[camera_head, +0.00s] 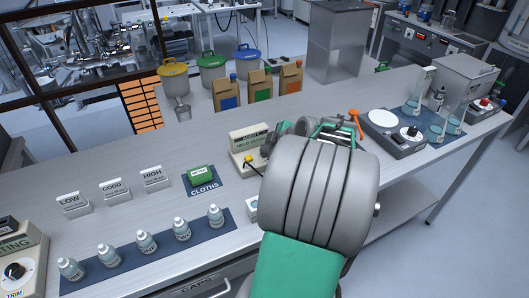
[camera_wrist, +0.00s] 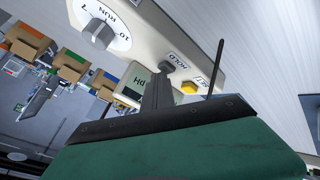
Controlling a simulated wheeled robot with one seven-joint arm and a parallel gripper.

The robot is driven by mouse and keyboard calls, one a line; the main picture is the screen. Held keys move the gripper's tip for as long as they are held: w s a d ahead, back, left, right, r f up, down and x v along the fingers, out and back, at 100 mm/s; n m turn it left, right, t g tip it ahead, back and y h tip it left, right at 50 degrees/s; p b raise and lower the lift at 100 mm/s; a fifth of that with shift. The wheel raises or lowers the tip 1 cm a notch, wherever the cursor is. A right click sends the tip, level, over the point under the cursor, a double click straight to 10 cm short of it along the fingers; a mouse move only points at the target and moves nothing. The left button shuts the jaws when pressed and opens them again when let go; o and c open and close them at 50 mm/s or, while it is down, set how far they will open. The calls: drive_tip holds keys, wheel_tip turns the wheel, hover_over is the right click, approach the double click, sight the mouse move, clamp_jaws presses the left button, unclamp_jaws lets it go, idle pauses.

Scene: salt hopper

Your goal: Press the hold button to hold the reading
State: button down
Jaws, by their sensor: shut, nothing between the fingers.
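In the wrist view a cream-coloured meter (camera_wrist: 145,40) has a white dial (camera_wrist: 99,27). The hold button (camera_wrist: 167,67) is a small dark grey button beside the printed word HOLD. A yellow button (camera_wrist: 189,87) sits next to the word SET. My gripper (camera_wrist: 158,80) is shut and empty, with its dark fingers close to the hold button. I cannot tell whether they touch it. In the head view my gripper (camera_head: 335,132) is partly hidden behind my grey wrist. A cream device with a sign (camera_head: 250,138) stands just left of it; the hold button is hidden there.
Paper bags (camera_head: 260,86) and lidded buckets (camera_head: 211,68) stand at the back. A scale (camera_head: 391,133) and glassware stand right. A cloths mat (camera_head: 205,185), label stands (camera_head: 115,191) and small bottles (camera_head: 146,242) occupy the left. Bare worktop lies between the bags and label stands.

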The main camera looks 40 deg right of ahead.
drive_tip(key=shift+r, duration=0.95)
drive_tip(key=shift+r+p, duration=0.1)
drive_tip(key=shift+p, duration=0.2)
drive_tip(key=shift+r+p, duration=1)
drive_tip(key=shift+r, duration=1.4)
drive_tip(key=a+m+g+y, duration=0.1)
drive_tip(key=a+m+g, duration=0.2)
drive_tip(key=a, duration=1.7)
drive_tip(key=s+a+f+m+g, duration=0.2)
drive_tip(key=s+a+m, duration=0.2)
drive_tip(key=s+a, duration=0.5)
drive_tip(key=shift+s+a+m+g, duration=0.3)
drive_tip(key=shift+a+m, duration=0.1)
drive_tip(key=shift+a, duration=0.65)
